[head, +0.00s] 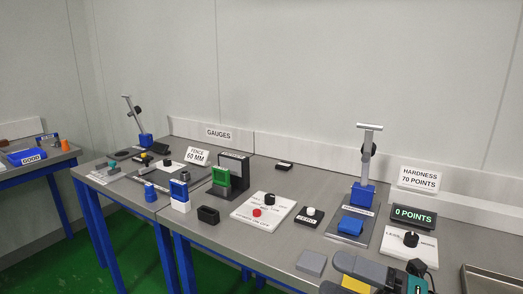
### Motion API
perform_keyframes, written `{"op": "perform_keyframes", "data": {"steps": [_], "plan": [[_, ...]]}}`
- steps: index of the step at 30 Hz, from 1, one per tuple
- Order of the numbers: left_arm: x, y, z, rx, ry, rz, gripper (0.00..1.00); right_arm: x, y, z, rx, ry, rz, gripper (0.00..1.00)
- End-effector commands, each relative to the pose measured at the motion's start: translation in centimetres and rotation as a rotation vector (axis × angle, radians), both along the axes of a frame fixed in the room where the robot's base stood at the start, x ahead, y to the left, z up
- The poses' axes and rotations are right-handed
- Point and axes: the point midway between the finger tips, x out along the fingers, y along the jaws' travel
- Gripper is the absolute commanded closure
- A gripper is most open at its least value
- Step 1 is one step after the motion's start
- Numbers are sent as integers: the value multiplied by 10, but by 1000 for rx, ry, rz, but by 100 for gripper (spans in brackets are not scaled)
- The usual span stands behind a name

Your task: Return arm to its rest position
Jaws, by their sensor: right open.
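My right gripper (368,272) is at the bottom edge of the head view, right of centre, in dark grey with yellow and teal parts. It is cut off by the picture edge. It is open, and I see nothing held in it. It is over the front of the bench (293,239), just right of a grey square block (311,262) and in front of a plate with a blue block (351,225). Whether it touches the bench, I cannot tell. My left gripper is not in view.
A stand with a blue base (363,196) rises behind the plate. A white panel with a black knob (410,239) and a green "0 POINTS" display (413,217) are at right. A white panel with a red button (257,212) and a green gauge (221,177) are further left.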

Motion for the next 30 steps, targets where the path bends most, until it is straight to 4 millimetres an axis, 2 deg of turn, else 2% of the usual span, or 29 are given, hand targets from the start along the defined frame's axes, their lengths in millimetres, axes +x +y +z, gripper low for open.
{"op": "perform_keyframes", "data": {"steps": [1, 4, 5, 7, 9, 12, 15, 18, 21, 30], "plan": [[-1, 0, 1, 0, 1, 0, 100, 7, -5, -13, 159, 151, -99, 12], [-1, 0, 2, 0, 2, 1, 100, 18, -25, -51, 439, 458, -306, 12], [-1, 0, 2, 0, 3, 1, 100, 18, -32, -68, 516, 556, -371, 12], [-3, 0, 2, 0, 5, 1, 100, 12, -46, -114, 688, 794, -523, 12], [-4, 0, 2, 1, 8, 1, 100, -5, -55, -162, 832, 1021, -662, 12], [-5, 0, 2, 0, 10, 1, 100, -37, -57, -217, 975, 1281, -815, 12], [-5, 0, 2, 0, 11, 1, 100, -67, -54, -255, 1067, 1469, -920, 12], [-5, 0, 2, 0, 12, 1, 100, -88, -50, -275, 1118, 1583, -982, 12], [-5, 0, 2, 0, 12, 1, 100, -97, -47, -284, 1140, 1633, -1008, 12], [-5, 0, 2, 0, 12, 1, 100, -98, -47, -285, 1140, 1639, -1011, 12]]}}
